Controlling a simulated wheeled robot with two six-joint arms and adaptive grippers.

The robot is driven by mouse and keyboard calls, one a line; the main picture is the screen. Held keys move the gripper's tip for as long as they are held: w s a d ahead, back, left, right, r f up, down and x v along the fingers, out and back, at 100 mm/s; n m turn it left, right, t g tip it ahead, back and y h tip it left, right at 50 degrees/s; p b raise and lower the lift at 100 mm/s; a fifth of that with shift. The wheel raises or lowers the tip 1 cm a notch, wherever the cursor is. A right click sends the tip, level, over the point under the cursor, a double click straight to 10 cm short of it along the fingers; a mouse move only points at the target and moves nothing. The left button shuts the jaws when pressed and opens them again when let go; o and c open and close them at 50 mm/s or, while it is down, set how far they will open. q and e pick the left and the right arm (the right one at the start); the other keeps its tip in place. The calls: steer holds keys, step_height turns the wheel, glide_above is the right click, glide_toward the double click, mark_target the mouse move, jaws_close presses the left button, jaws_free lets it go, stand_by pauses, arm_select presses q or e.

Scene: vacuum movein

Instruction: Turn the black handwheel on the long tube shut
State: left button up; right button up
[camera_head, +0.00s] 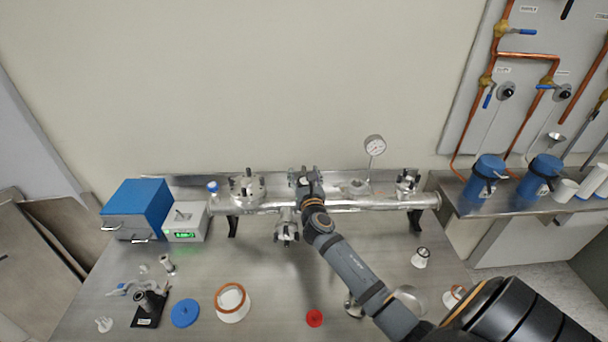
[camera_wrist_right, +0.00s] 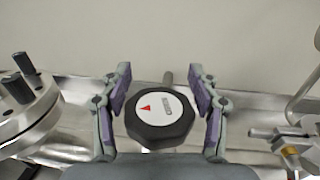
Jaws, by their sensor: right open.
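The long silvery tube (camera_head: 385,203) lies across the back of the bench on dark supports. In the right wrist view the black handwheel (camera_wrist_right: 160,134) faces me, a many-sided knob with a white disc and a red arrow mark on its face. My right gripper (camera_head: 305,178) is over the middle of the tube. In the wrist view its fingers (camera_wrist_right: 162,100) are open, one on each side of the handwheel, with a visible gap to it. In the head view the gripper hides the handwheel. My left gripper is not in view.
A flanged port (camera_head: 247,186) stands left of the handwheel, and a dial gauge (camera_head: 375,146) rises to its right. Another fitting (camera_head: 407,181) is at the tube's right end. A blue box (camera_head: 136,208) and small parts occupy the bench's left side. A red cap (camera_head: 314,318) lies in front.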

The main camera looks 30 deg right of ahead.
steer(key=c, duration=0.9)
steer(key=shift+w+f, duration=0.1)
steer(key=shift+c, duration=1)
steer(key=shift+f, duration=0.15)
steer(key=shift+c, duration=0.5)
